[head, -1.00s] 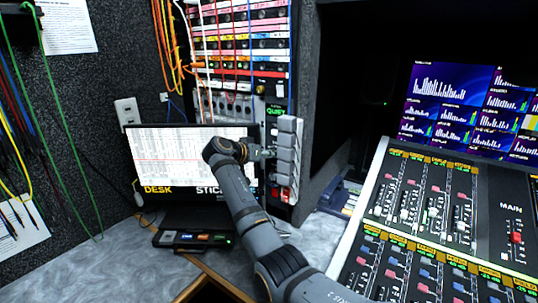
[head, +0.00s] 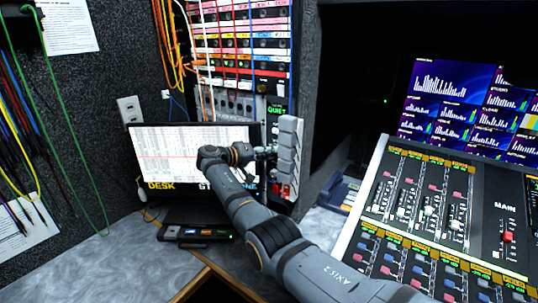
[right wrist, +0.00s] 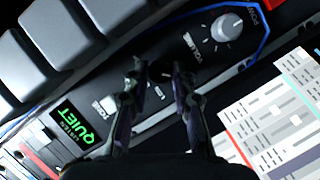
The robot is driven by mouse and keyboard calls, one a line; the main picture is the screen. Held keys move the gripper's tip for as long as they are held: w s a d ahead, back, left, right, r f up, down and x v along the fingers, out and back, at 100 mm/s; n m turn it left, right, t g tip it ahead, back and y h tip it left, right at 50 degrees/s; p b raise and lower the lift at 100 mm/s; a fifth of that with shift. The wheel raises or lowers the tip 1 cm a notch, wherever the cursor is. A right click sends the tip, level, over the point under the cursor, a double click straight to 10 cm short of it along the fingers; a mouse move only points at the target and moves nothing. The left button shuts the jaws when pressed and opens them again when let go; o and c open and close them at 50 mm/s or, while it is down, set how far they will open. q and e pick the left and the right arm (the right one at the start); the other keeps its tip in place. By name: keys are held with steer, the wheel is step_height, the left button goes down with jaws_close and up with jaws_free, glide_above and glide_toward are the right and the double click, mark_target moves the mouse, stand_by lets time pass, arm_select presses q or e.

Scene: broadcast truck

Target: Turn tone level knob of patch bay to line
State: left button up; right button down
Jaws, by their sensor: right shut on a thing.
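The patch bay (head: 240,50) stands at the back, with rows of coloured strips and plugged cables. My right gripper (head: 267,153) is at the narrow panel below it, beside the grey blocks. In the right wrist view my right gripper (right wrist: 160,72) has its two fingertips close together on either side of a small dark knob (right wrist: 159,73), shut on it. Small lettering shows beside the knob, but I cannot read its pointer, and the fingers hide part of it. My left gripper is not in view.
A silver volume knob (right wrist: 226,28) sits beside the gripped one. A green QUIET sign (right wrist: 75,128) and grey blocks (head: 287,145) are close by. A screen (head: 185,150) stands behind my arm. A mixing desk (head: 420,210) fills the right. Cables hang at left.

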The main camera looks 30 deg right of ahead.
steer(key=shift+n, duration=0.4)
steer(key=c, duration=1.4)
jaws_free()
steer(key=v, duration=1.2)
steer(key=shift+w+a+f, duration=0.1)
steer(key=shift+w+f, duration=0.05)
steer(key=shift+f, duration=0.1)
